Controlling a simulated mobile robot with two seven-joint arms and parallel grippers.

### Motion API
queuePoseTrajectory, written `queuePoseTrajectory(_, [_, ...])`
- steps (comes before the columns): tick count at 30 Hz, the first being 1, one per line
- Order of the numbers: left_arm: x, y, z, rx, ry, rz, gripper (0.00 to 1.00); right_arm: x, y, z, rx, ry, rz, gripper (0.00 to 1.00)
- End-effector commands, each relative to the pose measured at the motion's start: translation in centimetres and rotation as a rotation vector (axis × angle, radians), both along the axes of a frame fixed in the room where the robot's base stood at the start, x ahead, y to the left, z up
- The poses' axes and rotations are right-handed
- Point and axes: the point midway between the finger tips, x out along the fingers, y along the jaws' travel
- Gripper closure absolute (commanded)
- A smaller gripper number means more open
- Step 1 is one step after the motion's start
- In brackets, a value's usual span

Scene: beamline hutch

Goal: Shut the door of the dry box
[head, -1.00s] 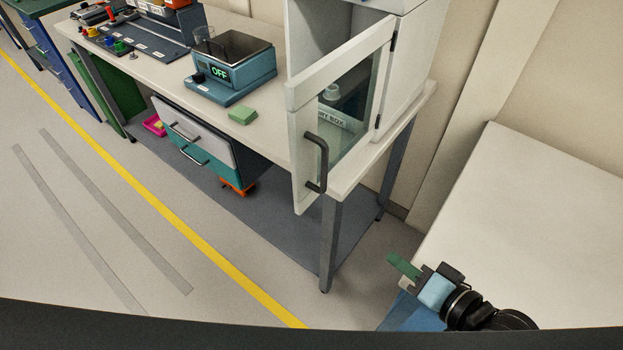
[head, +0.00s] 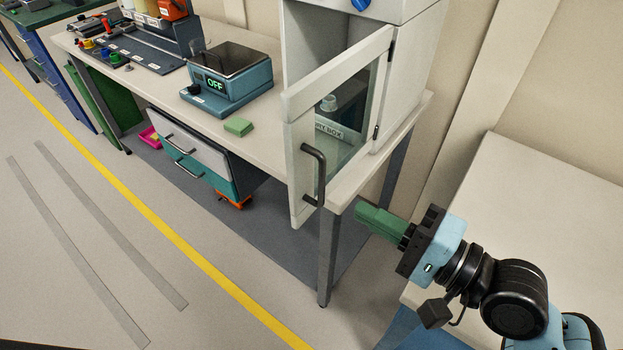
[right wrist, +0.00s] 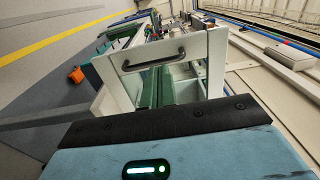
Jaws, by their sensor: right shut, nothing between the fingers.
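The dry box (head: 411,70) stands at the right end of the bench. Its white-framed glass door (head: 301,192) is hinged on the right and stands open, swung out past the bench front. A dark bar handle (head: 321,178) is on the door's outer face near its free edge; it also shows in the right wrist view (right wrist: 153,64). My right gripper (head: 360,213), with green fingers, is shut and empty. It is right of the door and handle, apart from them in the head view. In the wrist view the fingers (right wrist: 157,88) point toward the door. My left gripper is not in view.
A balance (head: 231,80) and a green block (head: 238,127) sit on the bench (head: 270,150) left of the door. A drawer unit (head: 190,150) is under it. A pale table (head: 540,200) stands at the right. The floor in front is clear.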

Motion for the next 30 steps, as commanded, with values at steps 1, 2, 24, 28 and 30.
queuePoseTrajectory(1, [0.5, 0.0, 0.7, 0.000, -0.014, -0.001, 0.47, 0.6, 0.8, 0.5, 0.003, -0.007, 0.000, 1.00])
queuePoseTrajectory(2, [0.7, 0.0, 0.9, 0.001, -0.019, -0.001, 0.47, 0.9, 1.2, 0.6, 0.003, -0.007, 0.000, 1.00])
queuePoseTrajectory(24, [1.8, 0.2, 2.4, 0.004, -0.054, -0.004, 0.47, 6.3, 8.6, 0.2, -0.004, -0.005, 0.000, 1.00])
queuePoseTrajectory(28, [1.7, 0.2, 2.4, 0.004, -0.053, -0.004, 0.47, 6.3, 8.7, 0.2, -0.004, -0.003, 0.000, 1.00])
queuePoseTrajectory(30, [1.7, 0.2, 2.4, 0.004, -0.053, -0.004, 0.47, 6.3, 8.6, 0.2, -0.004, -0.003, 0.000, 1.00])
